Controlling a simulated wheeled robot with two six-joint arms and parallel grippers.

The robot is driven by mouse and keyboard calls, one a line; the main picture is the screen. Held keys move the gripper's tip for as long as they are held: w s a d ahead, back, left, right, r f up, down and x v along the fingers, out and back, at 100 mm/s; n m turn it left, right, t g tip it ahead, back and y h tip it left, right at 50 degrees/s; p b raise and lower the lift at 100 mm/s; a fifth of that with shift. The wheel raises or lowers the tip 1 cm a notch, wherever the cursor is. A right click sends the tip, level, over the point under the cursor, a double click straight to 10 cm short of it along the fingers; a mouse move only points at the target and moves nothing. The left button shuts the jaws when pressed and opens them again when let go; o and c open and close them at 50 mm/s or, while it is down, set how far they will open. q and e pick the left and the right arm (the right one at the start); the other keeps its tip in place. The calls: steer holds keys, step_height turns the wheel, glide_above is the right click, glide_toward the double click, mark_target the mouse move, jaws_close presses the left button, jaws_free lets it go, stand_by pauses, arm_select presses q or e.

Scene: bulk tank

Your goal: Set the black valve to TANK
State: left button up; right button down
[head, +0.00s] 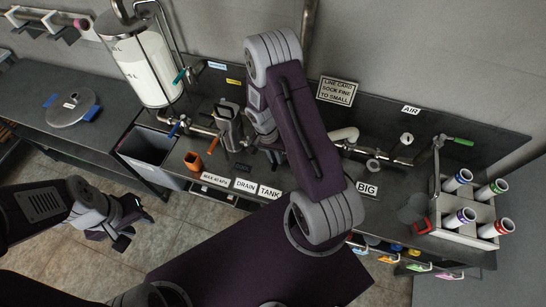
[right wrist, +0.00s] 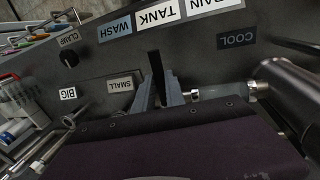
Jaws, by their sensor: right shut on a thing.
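The black valve's handle (right wrist: 157,72) stands between the fingers of my right gripper (right wrist: 162,92) in the right wrist view. The gripper is shut on it. The handle's free end points towards the TANK label (right wrist: 157,17), which sits between the WASH label (right wrist: 114,29) and the DRAIN label (right wrist: 216,4). The valve's body is mostly hidden behind the gripper. In the head view my right arm hides the valve; the TANK label (head: 269,191) shows just left of the arm. My left gripper (head: 134,222) is empty and looks open, low at the left, away from the bench.
A steel tank (head: 150,65) and a grey bin (head: 147,155) stand left of the valves. A green-handled valve (head: 457,141) and a caddy of tubes (head: 470,205) are at the right. Pipes run close beside my right gripper. The floor near my left gripper is clear.

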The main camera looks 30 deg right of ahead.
steer(key=shift+d+r, duration=0.1)
steer(key=shift+d, duration=0.05)
stand_by(0.3)
steer(key=c, duration=1.4)
jaws_free()
steer(key=r, duration=0.3)
steer(key=w+r, duration=0.1)
steer(key=r, duration=0.2)
steer(key=a+r+b, duration=0.1)
steer(key=r, duration=0.2)
steer(key=shift+w, duration=0.15)
steer(key=shift+f, duration=0.1)
